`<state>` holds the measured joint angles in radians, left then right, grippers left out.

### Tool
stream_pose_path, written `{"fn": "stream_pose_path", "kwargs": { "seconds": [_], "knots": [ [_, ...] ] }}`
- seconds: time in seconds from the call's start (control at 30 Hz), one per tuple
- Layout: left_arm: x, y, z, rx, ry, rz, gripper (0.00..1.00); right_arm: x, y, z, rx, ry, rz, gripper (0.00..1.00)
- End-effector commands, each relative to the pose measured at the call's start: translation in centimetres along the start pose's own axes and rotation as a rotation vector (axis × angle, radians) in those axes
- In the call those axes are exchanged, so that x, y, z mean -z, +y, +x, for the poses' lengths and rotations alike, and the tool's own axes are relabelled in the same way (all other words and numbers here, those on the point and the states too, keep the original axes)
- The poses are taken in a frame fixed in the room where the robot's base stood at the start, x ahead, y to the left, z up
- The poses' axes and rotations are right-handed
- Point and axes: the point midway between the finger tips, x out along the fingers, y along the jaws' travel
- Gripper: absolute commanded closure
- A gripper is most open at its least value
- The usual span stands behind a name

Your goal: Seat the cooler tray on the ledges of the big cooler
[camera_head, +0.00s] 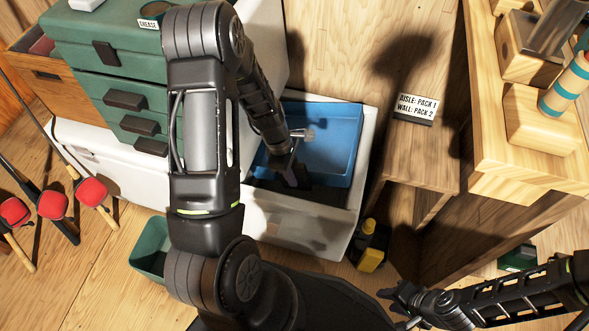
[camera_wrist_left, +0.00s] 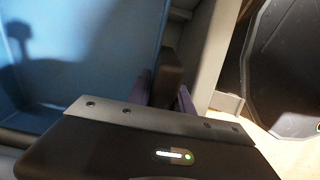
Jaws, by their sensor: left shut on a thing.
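The blue cooler tray (camera_head: 335,150) is inside the opening of the big white cooler (camera_head: 290,222), towards its far and right side. I cannot tell whether it rests on the ledges, which are mostly hidden. My left gripper (camera_head: 297,178) reaches down over the tray's near edge. In the left wrist view its fingers (camera_wrist_left: 163,92) are shut on a dark upright grip (camera_wrist_left: 172,70) beside the blue tray (camera_wrist_left: 85,50). The cooler's pale wall (camera_wrist_left: 212,60) is just right of them. My right gripper (camera_head: 397,308) is low at the right, away from the cooler, apparently open and empty.
A wooden bench (camera_head: 420,150) with a label card (camera_head: 416,107) is at the right. A yellow-and-black bottle (camera_head: 370,250) stands by the cooler's near right corner. A green bin (camera_head: 150,250) is at the near left.

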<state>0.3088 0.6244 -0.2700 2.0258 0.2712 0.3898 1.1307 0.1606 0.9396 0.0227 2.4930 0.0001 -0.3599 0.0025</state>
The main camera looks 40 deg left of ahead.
Motion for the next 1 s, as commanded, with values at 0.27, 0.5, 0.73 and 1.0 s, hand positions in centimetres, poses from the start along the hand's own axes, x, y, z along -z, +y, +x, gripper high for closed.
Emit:
{"fn": "stream_pose_path", "kwargs": {
  "seconds": [0.27,0.5,0.73,1.0],
  "knots": [
    [0.4,0.0,1.8,0.001,0.059,0.004,1.00,-0.1,-0.2,-0.2,0.001,-0.002,-0.002,0.64],
    [0.8,0.0,3.2,0.000,0.109,0.005,1.00,-0.1,-0.2,-0.3,0.002,-0.003,-0.002,0.64],
    [1.0,0.0,4.7,-0.001,0.154,0.005,1.00,-0.1,-0.2,-0.3,0.002,-0.004,-0.002,0.64],
    [1.3,0.0,6.5,-0.001,0.206,0.006,1.00,-0.1,-0.1,-0.1,0.001,-0.002,-0.002,0.64]
  ]
}}
